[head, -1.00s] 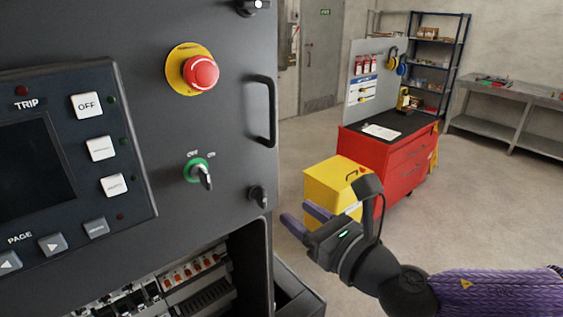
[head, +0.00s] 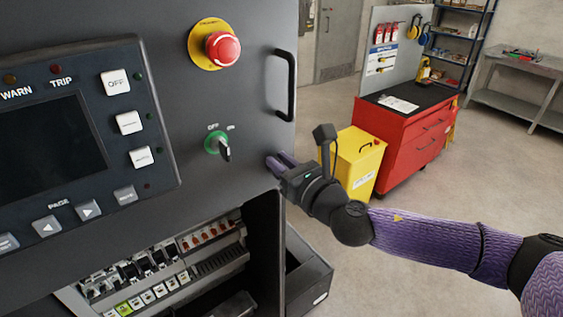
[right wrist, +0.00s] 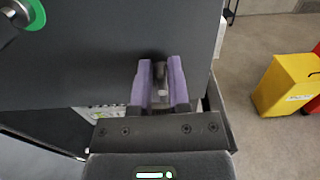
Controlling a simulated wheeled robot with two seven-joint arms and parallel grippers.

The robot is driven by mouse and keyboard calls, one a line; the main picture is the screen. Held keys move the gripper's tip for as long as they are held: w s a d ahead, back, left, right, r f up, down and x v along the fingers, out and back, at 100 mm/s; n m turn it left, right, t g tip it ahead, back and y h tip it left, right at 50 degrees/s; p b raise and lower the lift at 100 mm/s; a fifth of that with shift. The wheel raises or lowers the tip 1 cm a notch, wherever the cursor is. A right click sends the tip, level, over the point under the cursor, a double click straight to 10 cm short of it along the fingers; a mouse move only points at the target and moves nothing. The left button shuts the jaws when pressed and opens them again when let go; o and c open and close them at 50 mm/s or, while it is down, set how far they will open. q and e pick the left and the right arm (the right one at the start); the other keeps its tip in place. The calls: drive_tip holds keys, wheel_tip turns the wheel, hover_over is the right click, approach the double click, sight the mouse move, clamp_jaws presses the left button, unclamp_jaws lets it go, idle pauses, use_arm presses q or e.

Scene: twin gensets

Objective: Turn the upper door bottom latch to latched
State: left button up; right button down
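The upper door (head: 255,105) is a dark grey panel with a red emergency stop, a green-ringed key switch and a black handle. Its bottom latch is hidden behind my right gripper in the head view. In the right wrist view the latch (right wrist: 160,72) is a small dark knob between the fingertips. My right gripper (head: 279,163) is at the door's lower right corner, and its purple fingers (right wrist: 160,75) stand apart on either side of the latch. I cannot tell whether they touch it. My left gripper is not in view.
Below the door is an open bay with breakers and terminals (head: 150,270). The black door handle (head: 291,85) is just above my right gripper. A yellow bin (head: 358,165) and a red tool cabinet (head: 412,150) stand behind on the floor.

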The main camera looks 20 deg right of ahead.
drive_tip(key=shift+f+m, duration=0.15)
drive_tip(key=shift+m, duration=0.15)
drive_tip(key=shift+w+d+f+m+p, duration=0.1)
drive_tip(key=shift+d+f+m+p, duration=0.2)
drive_tip(key=shift+m, duration=2.55)
drive_tip(key=shift+w+d+f+m+p, duration=0.1)
drive_tip(key=shift+d+f+m, duration=0.3)
drive_tip(key=shift+m, duration=2.5)
drive_tip(key=shift+w+d+f+m+p, duration=0.15)
drive_tip(key=shift+f+m, duration=0.25)
drive_tip(key=shift+m, duration=2.45)
drive_tip(key=shift+s+d, duration=0.1)
drive_tip(key=c, duration=0.8)
unclamp_jaws()
drive_tip(key=shift+o, duration=0.6)
drive_tip(key=shift+a+r, duration=0.15)
drive_tip(key=shift+a, duration=0.05)
